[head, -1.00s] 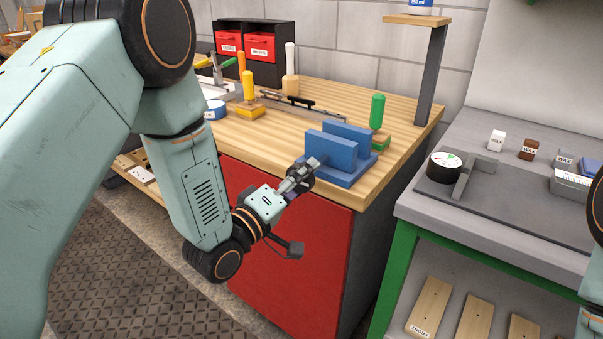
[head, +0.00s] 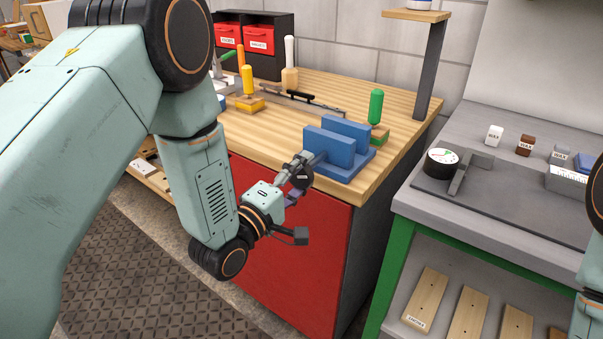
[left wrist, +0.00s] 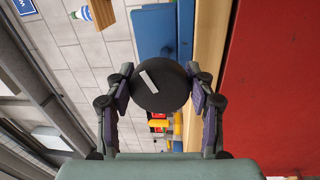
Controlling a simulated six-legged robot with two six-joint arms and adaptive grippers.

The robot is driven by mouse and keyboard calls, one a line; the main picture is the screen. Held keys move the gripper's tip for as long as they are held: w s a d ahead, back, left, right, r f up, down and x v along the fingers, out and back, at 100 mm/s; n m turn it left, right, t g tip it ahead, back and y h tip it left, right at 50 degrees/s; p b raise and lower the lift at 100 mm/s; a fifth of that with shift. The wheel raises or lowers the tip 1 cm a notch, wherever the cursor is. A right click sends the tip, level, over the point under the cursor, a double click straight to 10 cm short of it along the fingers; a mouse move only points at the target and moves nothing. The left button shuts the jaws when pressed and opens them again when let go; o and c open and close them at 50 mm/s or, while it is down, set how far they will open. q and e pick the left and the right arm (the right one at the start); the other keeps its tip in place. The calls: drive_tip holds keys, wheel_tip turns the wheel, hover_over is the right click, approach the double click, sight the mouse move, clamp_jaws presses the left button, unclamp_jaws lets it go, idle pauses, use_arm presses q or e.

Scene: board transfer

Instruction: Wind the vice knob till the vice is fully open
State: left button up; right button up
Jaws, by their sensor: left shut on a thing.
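The blue vice (head: 350,162) stands at the front right corner of the wooden bench, its two upright jaws apart with a gap between them. Its round black knob (left wrist: 160,88) with a pale mark faces the left wrist camera; the mark is tilted. My left gripper (left wrist: 163,82) is shut on the knob, one finger on each side. In the head view the left gripper (head: 299,174) meets the vice from the front left and partly hides the knob. My right gripper is not in view; only part of my right arm shows at the right edge.
The red cabinet front (head: 290,245) lies below the left gripper. A green-handled tool (head: 376,107) stands just behind the vice. A yellow-handled tool (head: 247,82) stands farther left on the bench (head: 285,120). A grey work surface (head: 440,205) with a dial gauge lies to the right.

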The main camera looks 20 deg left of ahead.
use_arm(q)
drive_tip(key=shift+w+r, duration=0.1)
drive_tip(key=shift+r, duration=0.1)
drive_tip(key=o, duration=1.2)
drive_tip(key=shift+f, duration=0.1)
drive_tip(key=shift+c, duration=0.2)
drive_tip(key=v, duration=1.2)
drive_tip(key=x, duration=1.1)
drive_tip(key=shift+w+d, duration=0.15)
drive_tip(key=shift+w, duration=0.2)
